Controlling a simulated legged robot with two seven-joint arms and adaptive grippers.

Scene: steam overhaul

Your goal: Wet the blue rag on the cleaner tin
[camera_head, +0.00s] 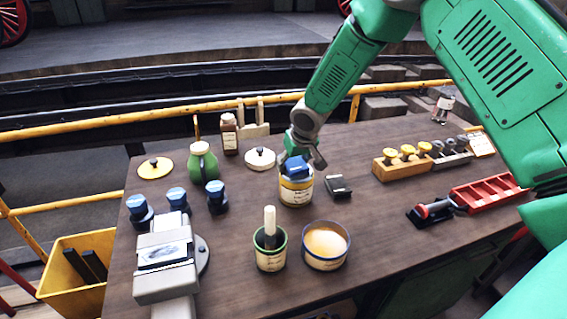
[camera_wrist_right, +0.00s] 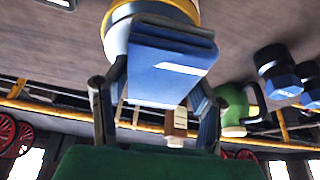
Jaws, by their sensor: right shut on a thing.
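The blue rag (camera_head: 296,168) is a folded pad with a pale label, held at the top of the cleaner tin. The cleaner tin (camera_head: 296,191) is white with a yellow band and stands upright on the table. My right gripper (camera_head: 302,152) reaches down from above and is shut on the rag. In the right wrist view the rag (camera_wrist_right: 168,72) sits between the two fingers (camera_wrist_right: 158,100), with the tin (camera_wrist_right: 122,32) right behind it. I cannot tell how firmly the rag touches the tin's top. My left gripper does not show.
Near the tin are a small black block (camera_head: 338,187), a cream-filled bowl (camera_head: 325,246), a green-rimmed pot with a white-handled brush (camera_head: 270,250), and a round white lid (camera_head: 260,159). A green bottle (camera_head: 203,165) and several blue-topped items stand left. A wooden rack (camera_head: 402,166) is right.

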